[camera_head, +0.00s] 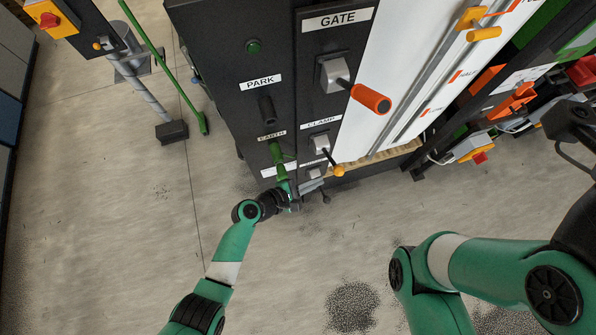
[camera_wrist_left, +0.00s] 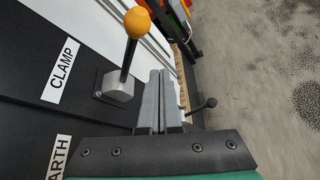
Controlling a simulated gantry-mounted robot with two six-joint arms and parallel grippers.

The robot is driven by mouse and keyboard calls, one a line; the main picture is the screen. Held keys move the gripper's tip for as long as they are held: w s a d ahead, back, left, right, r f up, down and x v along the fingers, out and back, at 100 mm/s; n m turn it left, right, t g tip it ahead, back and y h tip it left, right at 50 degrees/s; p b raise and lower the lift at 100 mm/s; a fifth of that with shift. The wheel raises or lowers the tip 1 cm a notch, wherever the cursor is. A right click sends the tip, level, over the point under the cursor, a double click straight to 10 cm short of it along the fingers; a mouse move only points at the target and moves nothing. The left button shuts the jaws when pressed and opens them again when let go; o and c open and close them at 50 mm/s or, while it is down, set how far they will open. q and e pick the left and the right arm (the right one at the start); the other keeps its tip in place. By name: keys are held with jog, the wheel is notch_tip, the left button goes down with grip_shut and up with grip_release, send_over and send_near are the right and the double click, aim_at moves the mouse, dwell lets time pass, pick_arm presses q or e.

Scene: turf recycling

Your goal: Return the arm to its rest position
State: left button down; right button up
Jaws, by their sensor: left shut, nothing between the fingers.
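My left arm (camera_head: 232,252) reaches up from the bottom of the head view to the lower edge of the black control panel (camera_head: 225,60). Its gripper (camera_head: 291,199) is close to the panel's bottom, below the CLAMP lever (camera_head: 333,160). In the left wrist view the two grey fingers (camera_wrist_left: 159,82) are together and empty. The CLAMP lever with its orange-yellow ball knob (camera_wrist_left: 136,22) stands just left of the fingertips there. My right arm (camera_head: 490,268) is bent at the right of the head view; its gripper is out of frame.
The GATE lever has an orange handle (camera_head: 371,98). A green part (camera_head: 279,158) hangs below the EARTH label, above my left gripper. A small black-knobbed lever (camera_wrist_left: 207,103) is close right of the fingers. Open concrete floor (camera_head: 100,225) lies left. Dark granules (camera_head: 351,305) lie below.

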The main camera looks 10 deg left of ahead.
pick_arm(q)
jog(key=s+a+r, duration=0.2)
jog(key=a+r, duration=0.1)
jog(key=a, duration=0.2)
jog(key=shift+p, duration=0.4)
pick_arm(e)
jog(key=shift+r, duration=0.9)
pick_arm(q)
jog(key=shift+r, duration=0.15)
